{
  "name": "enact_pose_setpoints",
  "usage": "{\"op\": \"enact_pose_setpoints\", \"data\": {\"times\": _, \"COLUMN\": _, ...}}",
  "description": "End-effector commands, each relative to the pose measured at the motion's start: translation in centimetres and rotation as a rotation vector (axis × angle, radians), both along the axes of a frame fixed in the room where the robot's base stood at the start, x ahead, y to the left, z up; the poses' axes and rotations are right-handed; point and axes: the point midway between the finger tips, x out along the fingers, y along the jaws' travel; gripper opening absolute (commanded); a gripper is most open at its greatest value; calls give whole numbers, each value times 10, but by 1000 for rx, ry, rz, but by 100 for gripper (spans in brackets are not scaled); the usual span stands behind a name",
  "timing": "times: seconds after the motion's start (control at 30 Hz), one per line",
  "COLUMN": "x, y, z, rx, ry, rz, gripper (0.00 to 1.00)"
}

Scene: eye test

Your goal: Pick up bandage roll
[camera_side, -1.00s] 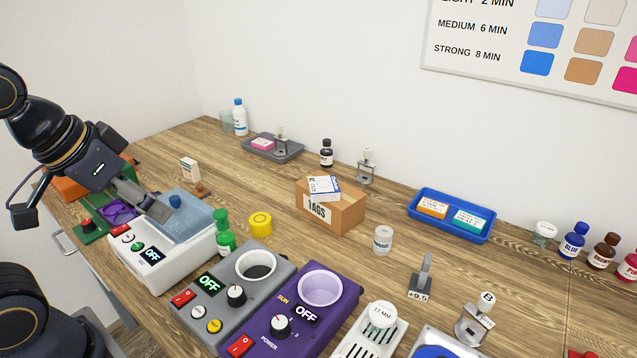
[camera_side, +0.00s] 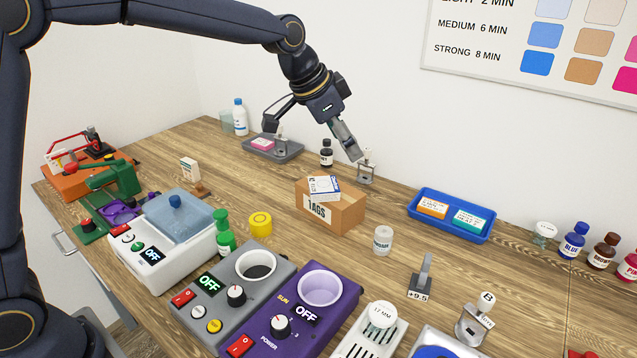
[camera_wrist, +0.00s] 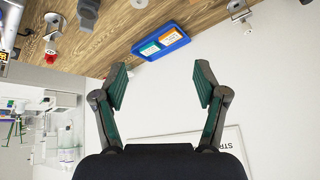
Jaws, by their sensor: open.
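The bandage roll (camera_side: 383,240) looks to be the small white upright cylinder with dark print, standing on the table right of the brown box in the side view. I cannot single it out surely in the wrist view. My gripper (camera_side: 354,152) is in the air above and behind the brown box, up and left of the roll and well apart from it. In the wrist view my gripper (camera_wrist: 160,82) has its two green-padded fingers spread with nothing between them.
The brown TAGS box (camera_side: 335,212) carries a small white-blue carton (camera_side: 325,187). A metal stand (camera_side: 366,170) is close below my gripper. A blue tray (camera_side: 451,232) holds two small boxes; it also shows in the wrist view (camera_wrist: 185,38). A purple device (camera_side: 345,305) stands in front.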

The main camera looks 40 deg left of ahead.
Motion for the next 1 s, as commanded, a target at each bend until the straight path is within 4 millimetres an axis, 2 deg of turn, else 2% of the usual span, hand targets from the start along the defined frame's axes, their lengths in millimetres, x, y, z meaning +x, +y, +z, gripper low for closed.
{"op": "enact_pose_setpoints", "data": {"times": 0.03, "x": 12, "y": -11, "z": -26, "rx": -7, "ry": 38, "rz": -16, "gripper": 72}}
{"op": "enact_pose_setpoints", "data": {"times": 0.1, "x": 20, "y": -22, "z": -55, "rx": -15, "ry": 83, "rz": -29, "gripper": 72}}
{"op": "enact_pose_setpoints", "data": {"times": 0.23, "x": 20, "y": -32, "z": -96, "rx": -15, "ry": 154, "rz": -42, "gripper": 72}}
{"op": "enact_pose_setpoints", "data": {"times": 0.4, "x": 21, "y": -39, "z": -125, "rx": -11, "ry": 183, "rz": -49, "gripper": 72}}
{"op": "enact_pose_setpoints", "data": {"times": 0.7, "x": 42, "y": -54, "z": -189, "rx": -10, "ry": 183, "rz": -47, "gripper": 72}}
{"op": "enact_pose_setpoints", "data": {"times": 0.83, "x": 49, "y": -60, "z": -208, "rx": -11, "ry": 180, "rz": -47, "gripper": 72}}
{"op": "enact_pose_setpoints", "data": {"times": 1.0, "x": 53, "y": -62, "z": -218, "rx": -11, "ry": 179, "rz": -47, "gripper": 72}}
